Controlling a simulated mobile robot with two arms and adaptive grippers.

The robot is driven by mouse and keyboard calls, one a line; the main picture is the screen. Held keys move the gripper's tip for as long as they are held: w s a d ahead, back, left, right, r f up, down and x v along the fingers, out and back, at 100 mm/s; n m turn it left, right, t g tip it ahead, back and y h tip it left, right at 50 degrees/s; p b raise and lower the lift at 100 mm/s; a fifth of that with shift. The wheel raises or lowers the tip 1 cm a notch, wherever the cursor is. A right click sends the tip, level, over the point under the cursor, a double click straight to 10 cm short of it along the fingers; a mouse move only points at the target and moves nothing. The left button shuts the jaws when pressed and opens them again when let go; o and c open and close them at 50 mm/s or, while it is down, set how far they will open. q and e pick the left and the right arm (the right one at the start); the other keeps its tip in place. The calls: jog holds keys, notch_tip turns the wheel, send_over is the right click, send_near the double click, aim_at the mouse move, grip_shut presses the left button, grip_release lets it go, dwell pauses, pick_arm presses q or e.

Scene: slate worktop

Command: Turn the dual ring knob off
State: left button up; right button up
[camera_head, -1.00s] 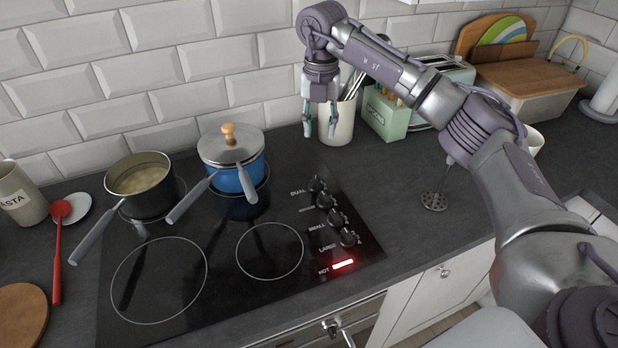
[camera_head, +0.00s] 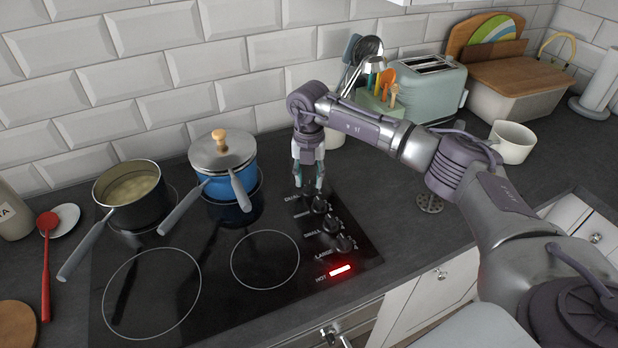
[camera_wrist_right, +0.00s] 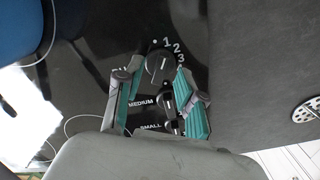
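The dual ring knob (camera_wrist_right: 158,68) is round and black, with the numbers 1, 2, 3 beside it in the right wrist view. A light mark shows on its face; I cannot tell its exact setting. My right gripper (camera_head: 308,186) points down over the back end of the knob row in the head view and largely hides this knob. Its two teal-padded fingers are open, one on each side of the knob in the wrist view. I cannot tell whether they touch it. My left gripper is not in view.
The medium (camera_head: 319,204), small (camera_head: 331,223) and large (camera_head: 345,243) knobs run toward the front. A red hot light (camera_head: 340,271) glows. A blue pot (camera_head: 228,186) and a dark pan (camera_head: 130,197) stand on the hob's back rings. A utensil crock stands behind my gripper.

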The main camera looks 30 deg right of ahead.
jog(key=shift+f, duration=0.75)
grip_shut()
jog(key=n+b, duration=0.2)
jog(key=n, duration=0.1)
jog(key=shift+n+b, duration=0.45)
jog(key=shift+n, duration=0.85)
jog(key=shift+r+n, duration=0.1)
jog(key=shift+n, duration=0.2)
